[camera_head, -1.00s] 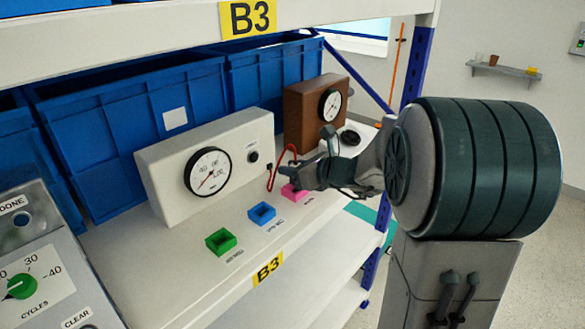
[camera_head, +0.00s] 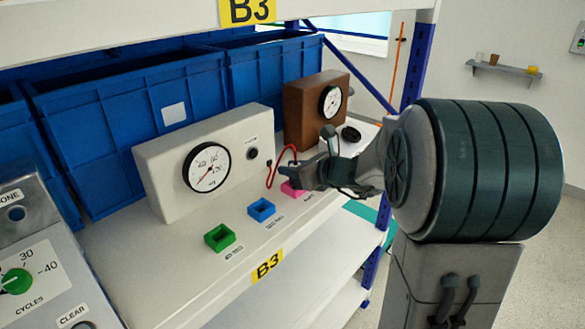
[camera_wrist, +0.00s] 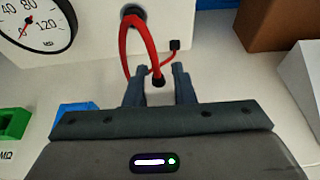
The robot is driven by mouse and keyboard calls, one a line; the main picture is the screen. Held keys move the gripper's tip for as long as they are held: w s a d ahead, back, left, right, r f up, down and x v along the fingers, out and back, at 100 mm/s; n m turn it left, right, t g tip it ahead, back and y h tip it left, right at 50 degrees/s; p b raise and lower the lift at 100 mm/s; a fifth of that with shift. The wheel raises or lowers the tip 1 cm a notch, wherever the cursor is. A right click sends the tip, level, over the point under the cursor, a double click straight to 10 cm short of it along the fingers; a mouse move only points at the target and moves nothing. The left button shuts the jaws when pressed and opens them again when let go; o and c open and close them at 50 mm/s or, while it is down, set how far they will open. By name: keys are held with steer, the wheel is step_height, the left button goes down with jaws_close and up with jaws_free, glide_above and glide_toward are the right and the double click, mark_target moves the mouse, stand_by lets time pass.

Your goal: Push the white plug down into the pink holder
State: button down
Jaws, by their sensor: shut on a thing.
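The white plug (camera_wrist: 159,95) with a red cable shows in the wrist view between the two dark fingers of my gripper (camera_wrist: 159,88). My gripper is shut on the plug. In the head view my gripper (camera_head: 289,174) is over the pink holder (camera_head: 291,189) and partly covers it. The pink holder is hidden in the wrist view. I cannot tell how deep the plug sits in the holder. The red cable (camera_wrist: 142,38) arches from the plug toward the white meter box (camera_head: 205,160).
A blue holder (camera_head: 261,210) and a green holder (camera_head: 219,237) stand on the shelf left of the pink one. A brown box with a dial (camera_head: 316,110) stands behind my gripper. Blue crates (camera_head: 130,115) line the back. The shelf's front edge is close.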

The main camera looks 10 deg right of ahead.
steer(key=shift+f+b, duration=1.05)
steer(key=shift+f, duration=0.05)
steer(key=c, duration=1.1)
jaws_free()
steer(key=shift+c, duration=0.2)
steer(key=v, duration=1.4)
steer(key=shift+f, duration=0.1)
steer(key=s+a+f+n+g+h, duration=0.1)
steer(key=s+a+f+n+g, duration=0.4)
steer(key=n, duration=0.4)
steer(key=s+a+f+n+g+h, duration=0.25)
steer(key=s+a+n, duration=0.25)
steer(key=s+n, duration=0.35)
steer(key=s+d+n+h, duration=0.1)
steer(key=n, duration=0.2)
steer(key=s+d+f+n+h, duration=0.1)
steer(key=n+h, duration=0.1)
steer(key=n, duration=0.2)
steer(key=s+d+f+n+g+h+p, duration=0.1)
steer(key=s+n, duration=0.1)
steer(key=n, duration=0.2)
steer(key=shift+f+h, duration=0.15)
steer(key=shift+h, duration=0.1)
